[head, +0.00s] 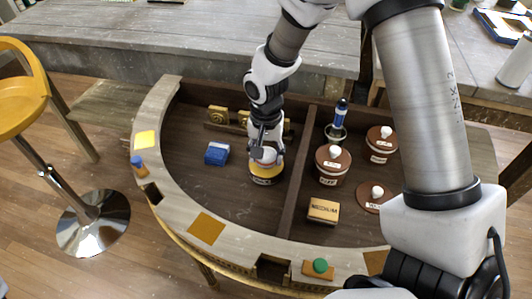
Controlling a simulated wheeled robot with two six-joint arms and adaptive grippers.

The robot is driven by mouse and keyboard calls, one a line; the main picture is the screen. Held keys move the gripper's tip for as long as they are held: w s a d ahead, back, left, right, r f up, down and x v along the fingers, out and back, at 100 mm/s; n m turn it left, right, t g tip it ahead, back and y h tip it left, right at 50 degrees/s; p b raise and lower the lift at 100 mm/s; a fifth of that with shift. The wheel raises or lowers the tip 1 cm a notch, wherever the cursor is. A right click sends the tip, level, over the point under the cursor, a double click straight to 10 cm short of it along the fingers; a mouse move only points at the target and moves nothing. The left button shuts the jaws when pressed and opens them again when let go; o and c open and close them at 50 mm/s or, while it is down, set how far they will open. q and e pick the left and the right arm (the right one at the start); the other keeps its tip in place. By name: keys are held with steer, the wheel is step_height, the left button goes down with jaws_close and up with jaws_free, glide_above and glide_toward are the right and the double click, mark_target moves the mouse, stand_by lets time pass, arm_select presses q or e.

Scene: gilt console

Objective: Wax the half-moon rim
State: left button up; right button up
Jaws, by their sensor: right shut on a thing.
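The half-moon rim (176,205) is a pale, worn wooden band curving around the front of a dark tray, in the head view. It carries a yellow square patch (145,140) at the left, a brown square patch (206,228) at front left, and dark notches. My right gripper (265,151) is inside the tray, pointing down and shut on a small white piece with some red (268,157). This piece is at the top of a round yellow-and-dark tin (266,175); whether they touch is unclear. My fingers partly hide both. My left gripper is out of view.
A blue block (217,153) lies left of the tin. Brown pots with white knobs (332,165) and a labelled tan block (323,210) stand right of a divider. A blue-ended piece (138,165) and a green-knobbed block (319,267) sit on the rim. A yellow stool (20,95) stands left.

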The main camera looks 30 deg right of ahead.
steer(key=shift+f+b, duration=0.3)
steer(key=shift+f, duration=0.2)
stand_by(0.4)
stand_by(1.3)
step_height(320, 180, up, 7)
steer(key=p, duration=0.7)
steer(key=shift+r, duration=0.1)
stand_by(1.3)
